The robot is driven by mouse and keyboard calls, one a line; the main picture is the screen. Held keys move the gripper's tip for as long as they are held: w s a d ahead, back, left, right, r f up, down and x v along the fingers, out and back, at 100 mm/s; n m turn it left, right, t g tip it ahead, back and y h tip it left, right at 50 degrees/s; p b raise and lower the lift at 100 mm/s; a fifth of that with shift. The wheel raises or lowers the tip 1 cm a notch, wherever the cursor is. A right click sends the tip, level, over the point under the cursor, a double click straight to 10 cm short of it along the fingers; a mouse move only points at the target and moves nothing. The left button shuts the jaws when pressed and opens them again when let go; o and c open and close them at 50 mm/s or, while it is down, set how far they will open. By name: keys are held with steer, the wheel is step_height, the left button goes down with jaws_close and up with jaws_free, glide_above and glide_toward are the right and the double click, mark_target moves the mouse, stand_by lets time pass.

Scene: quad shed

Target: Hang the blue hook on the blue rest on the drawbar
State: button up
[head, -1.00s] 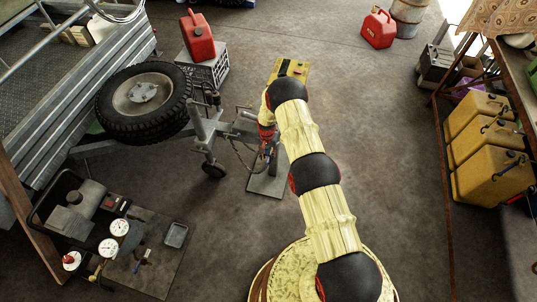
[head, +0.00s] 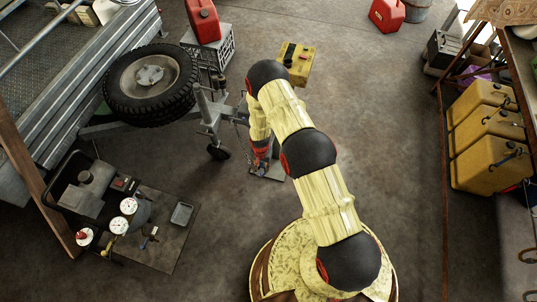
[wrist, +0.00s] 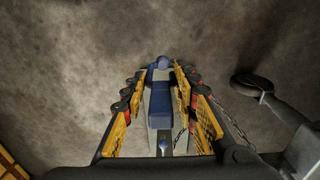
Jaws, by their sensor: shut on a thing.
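My gripper (wrist: 160,85) is shut on a blue piece (wrist: 159,100), which looks like the blue hook. It lies lengthwise between the yellow and red finger pads in the wrist view, with a rounded blue end beyond it. A chain (wrist: 181,140) hangs beside the right finger. In the head view my gripper (head: 262,155) is low, to the right of the trailer's jockey wheel (head: 218,152); the arm partly covers it and the hook cannot be made out. The drawbar (head: 213,112) runs toward the gripper. I cannot make out the blue rest for certain.
The spare tyre (head: 150,84) and trailer are at left. A grey crate (head: 212,50) carries a red fuel can (head: 203,20). A yellow box (head: 297,62) stands behind the arm. A gauge set (head: 120,215) lies on a mat at lower left.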

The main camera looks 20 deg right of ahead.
steer(key=w+d+b, duration=0.1)
steer(key=w+d, duration=0.1)
steer(key=w, duration=0.2)
steer(key=w+d+b, duration=0.2)
steer(key=w+d, duration=0.1)
steer(key=w, duration=0.1)
steer(key=w+d+b, duration=0.1)
steer(key=w+d, duration=0.2)
steer(key=shift+w+d+f, duration=0.1)
steer(key=shift+w+f, duration=0.1)
steer(key=shift+w, duration=0.2)
steer(key=shift+w+d+r+b, duration=0.15)
steer(key=shift+w+d+b, duration=0.25)
steer(key=shift+w, duration=0.25)
steer(key=shift+w+d+b, duration=0.4)
steer(key=shift+w+d, duration=0.25)
steer(key=shift+w, duration=0.25)
step_height(320, 180, down, 3)
steer(key=shift+f+b, duration=0.15)
steer(key=shift+b, duration=0.75)
